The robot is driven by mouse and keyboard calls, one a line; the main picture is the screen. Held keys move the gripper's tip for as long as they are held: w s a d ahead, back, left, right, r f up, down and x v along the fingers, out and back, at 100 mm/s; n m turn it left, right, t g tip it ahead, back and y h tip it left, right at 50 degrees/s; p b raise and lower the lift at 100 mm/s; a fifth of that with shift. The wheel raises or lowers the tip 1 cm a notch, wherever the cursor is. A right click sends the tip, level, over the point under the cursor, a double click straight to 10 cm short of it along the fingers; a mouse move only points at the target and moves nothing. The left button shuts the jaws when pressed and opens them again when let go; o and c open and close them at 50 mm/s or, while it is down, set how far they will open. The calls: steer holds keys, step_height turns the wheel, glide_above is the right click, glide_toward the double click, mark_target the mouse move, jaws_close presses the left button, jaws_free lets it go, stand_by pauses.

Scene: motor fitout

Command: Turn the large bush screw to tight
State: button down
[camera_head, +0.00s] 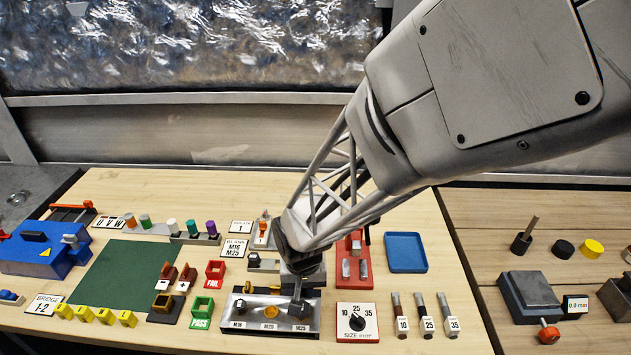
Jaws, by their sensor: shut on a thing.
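The jaws are small here, and the arm hides the far side of the grip. I cannot tell how tight the screw is.
A SIZE dial card (357,322) stands just right of the plate, with three marked tools (424,315) beyond. A red holder (354,262) and an empty blue tray (405,252) lie behind. Green PASS (202,308) and red FAIL (215,274) bins stand left.

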mark_target(305, 290)
steer(key=shift+m, duration=0.5)
steer(key=c, duration=1.2)
jaws_free()
steer(key=shift+r, duration=0.15)
steer(key=shift+r, duration=3.8)
